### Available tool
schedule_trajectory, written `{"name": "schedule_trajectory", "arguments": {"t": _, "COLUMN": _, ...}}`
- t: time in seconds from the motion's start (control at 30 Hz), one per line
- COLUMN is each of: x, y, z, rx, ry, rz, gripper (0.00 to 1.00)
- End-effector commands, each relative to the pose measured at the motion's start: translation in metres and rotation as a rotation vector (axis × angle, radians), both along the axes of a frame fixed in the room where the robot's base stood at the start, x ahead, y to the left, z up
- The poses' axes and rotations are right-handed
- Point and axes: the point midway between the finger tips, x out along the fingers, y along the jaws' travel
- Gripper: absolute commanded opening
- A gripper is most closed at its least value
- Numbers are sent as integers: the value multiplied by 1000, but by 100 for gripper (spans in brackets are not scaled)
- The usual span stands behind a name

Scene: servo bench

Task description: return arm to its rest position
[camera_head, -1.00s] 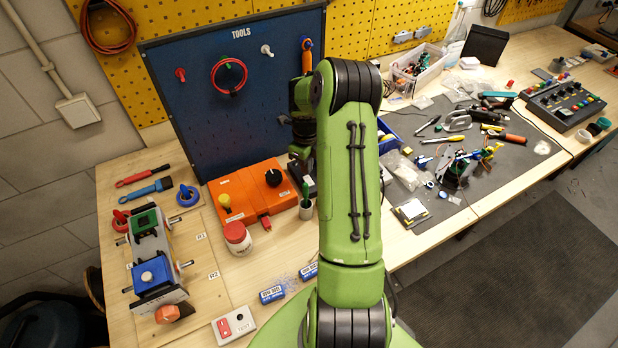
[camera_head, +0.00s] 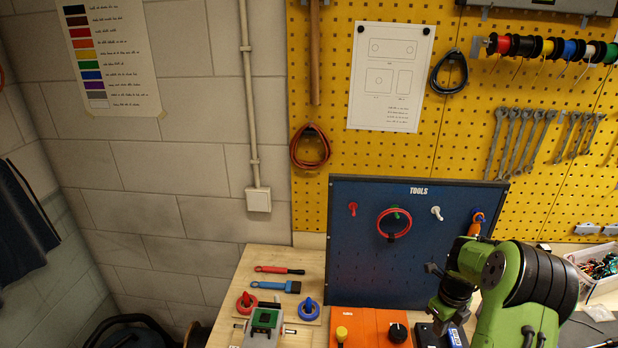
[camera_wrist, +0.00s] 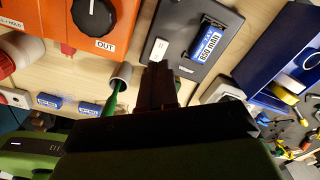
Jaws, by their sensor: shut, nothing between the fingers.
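My green arm (camera_head: 540,285) shows at the lower right of the head view, folded in front of the tool board's lower right corner. In the wrist view my gripper (camera_wrist: 160,80) points at the bench, its dark fingers together with nothing between them. The fingertips are beside a dark charger-like unit (camera_wrist: 186,52) that holds a blue battery (camera_wrist: 210,42) marked 850 mAh. I cannot tell their height above the bench. In the head view the arm's wrist partly hides the gripper.
An orange box (camera_wrist: 62,22) with a black knob and a grey cup (camera_wrist: 122,72) with a green-handled tool stand close to the gripper. A blue bin (camera_wrist: 262,68) is at right. The dark tool board (camera_head: 350,260) stands behind the arm.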

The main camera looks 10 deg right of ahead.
Motion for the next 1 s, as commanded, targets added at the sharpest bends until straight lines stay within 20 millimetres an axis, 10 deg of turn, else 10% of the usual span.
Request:
{"name": "schedule_trajectory", "arguments": {"t": 0.27, "x": -11, "y": 93, "z": 121, "rx": -169, "ry": -46, "rz": 868, "gripper": 0}}
{"name": "schedule_trajectory", "arguments": {"t": 0.5, "x": -82, "y": 186, "z": 194, "rx": -357, "ry": -63, "rz": 1746, "gripper": 0}}
{"name": "schedule_trajectory", "arguments": {"t": 0.8, "x": -187, "y": 253, "z": 202, "rx": -640, "ry": -91, "rz": 2650, "gripper": 0}}
{"name": "schedule_trajectory", "arguments": {"t": 1.0, "x": -202, "y": 260, "z": 198, "rx": -700, "ry": -91, "rz": 2797, "gripper": 0}}
